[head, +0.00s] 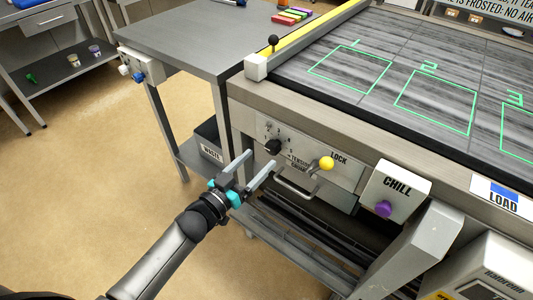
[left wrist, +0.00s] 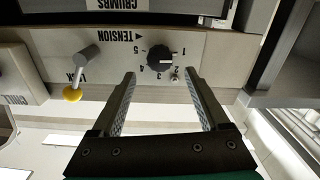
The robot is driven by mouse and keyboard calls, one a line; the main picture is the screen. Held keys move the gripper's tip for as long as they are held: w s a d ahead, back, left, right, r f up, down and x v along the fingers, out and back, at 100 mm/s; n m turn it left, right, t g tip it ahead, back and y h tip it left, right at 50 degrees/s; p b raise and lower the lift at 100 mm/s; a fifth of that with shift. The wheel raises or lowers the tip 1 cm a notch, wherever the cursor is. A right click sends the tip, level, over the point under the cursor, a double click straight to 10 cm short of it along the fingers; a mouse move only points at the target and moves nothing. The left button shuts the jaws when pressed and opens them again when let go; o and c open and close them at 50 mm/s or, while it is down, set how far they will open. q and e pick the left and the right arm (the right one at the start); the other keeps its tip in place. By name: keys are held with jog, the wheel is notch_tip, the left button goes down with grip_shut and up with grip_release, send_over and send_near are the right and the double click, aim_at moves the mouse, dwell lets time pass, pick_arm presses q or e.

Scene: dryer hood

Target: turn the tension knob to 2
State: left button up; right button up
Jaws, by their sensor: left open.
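The tension knob (head: 272,147) is a black dial on the pale front panel (head: 330,178), left of the LOCK lever. In the left wrist view, which looks upside down, the knob (left wrist: 159,55) has the numbers 1 to 5 around it; I cannot tell which number it points at. My left gripper (head: 261,159) is open and empty, just in front of the panel. In the left wrist view its fingers (left wrist: 160,78) are spread to either side of the knob's line, apart from the knob. My right gripper is not in view.
A LOCK lever with a yellow ball (head: 326,163) and a metal handle (head: 295,188) stick out right of the knob. A CHILL box with a purple button (head: 383,209) is farther right. A WASTE bin (head: 211,150) sits on the shelf at left. The floor at left is clear.

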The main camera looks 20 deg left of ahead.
aim_at(270, 149)
pick_arm(q)
jog(key=x, duration=0.3)
jog(key=shift+w+d+b, duration=0.15)
jog(key=shift+w+b, duration=0.15)
jog(key=shift+w+d, duration=0.15)
jog(key=shift+w, duration=0.35)
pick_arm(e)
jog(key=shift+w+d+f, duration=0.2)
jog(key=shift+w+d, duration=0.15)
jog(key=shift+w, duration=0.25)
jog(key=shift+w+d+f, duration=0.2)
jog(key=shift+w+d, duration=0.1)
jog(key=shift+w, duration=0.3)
pick_arm(q)
jog(key=shift+c, duration=0.2)
jog(key=c, duration=0.6)
grip_shut()
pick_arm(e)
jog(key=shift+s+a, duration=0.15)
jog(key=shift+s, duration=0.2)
